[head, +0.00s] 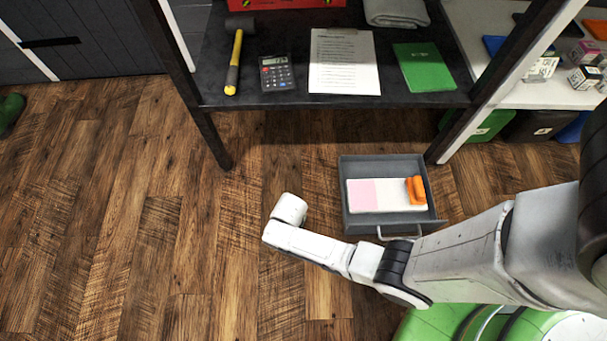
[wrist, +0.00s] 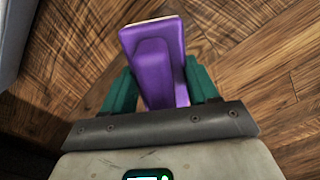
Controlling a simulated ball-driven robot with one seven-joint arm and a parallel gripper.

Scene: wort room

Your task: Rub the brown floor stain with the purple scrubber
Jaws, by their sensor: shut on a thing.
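The purple scrubber (wrist: 155,45) sits between the two teal fingers of my gripper (wrist: 160,85) in the wrist view. The gripper is shut on it, and its broad end points away from the wrist over the wooden floor. I cannot tell whether the scrubber touches the floor. In the head view my arm reaches left over the floor, and the fingers and scrubber are hidden beneath its end. I cannot pick out the brown stain in either view; the floor itself is brown and patterned.
A grey drawer (head: 345,208) with a pink-and-white item and an orange item stands beside my arm. A dark table (head: 290,99) holds a hammer, calculator, paper and green book. The wooden floor (head: 130,230) at left is clear. A green object (head: 11,112) lies at far left.

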